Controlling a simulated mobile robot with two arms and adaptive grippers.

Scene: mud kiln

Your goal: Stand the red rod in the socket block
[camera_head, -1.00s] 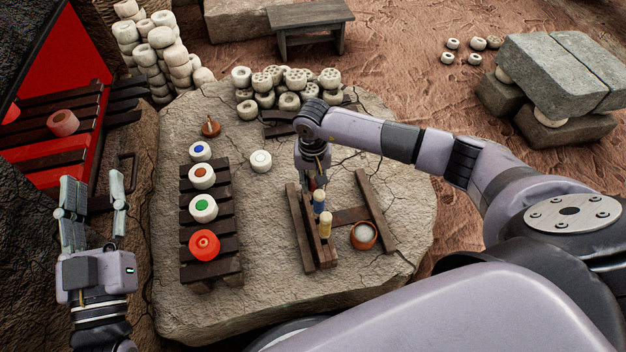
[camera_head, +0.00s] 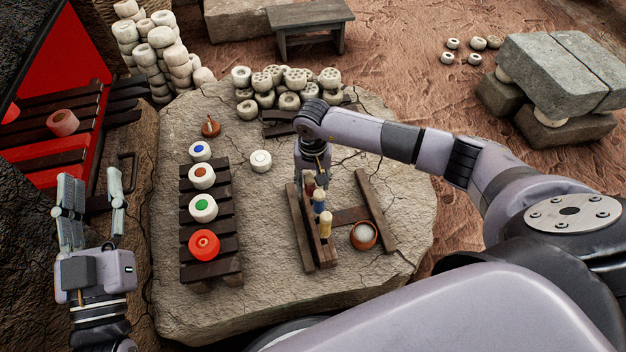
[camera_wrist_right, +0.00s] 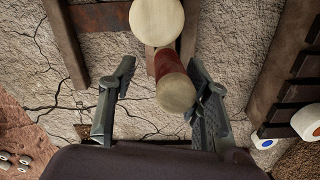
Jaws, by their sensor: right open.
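The red rod (camera_head: 309,186) has a pale end and stands at the far end of a row with a blue rod (camera_head: 318,203) and a yellow rod (camera_head: 325,226) at a narrow dark wooden block (camera_head: 311,245), which looks like the socket block. My right gripper (camera_head: 312,170) is over the red rod. In the right wrist view the red rod (camera_wrist_right: 171,78) lies between the open fingers (camera_wrist_right: 158,100), with no clear contact. Its lower end is hidden, so seating cannot be told. My left gripper (camera_head: 93,200) is open and empty at the left.
A small bowl (camera_head: 363,236) of white material stands right of the rods, beside a wooden bar (camera_head: 376,212). A slatted rack (camera_head: 212,270) with several colour-marked pieces stands left. Pale beads (camera_head: 288,83) are piled behind. Bare stone lies between rack and rods.

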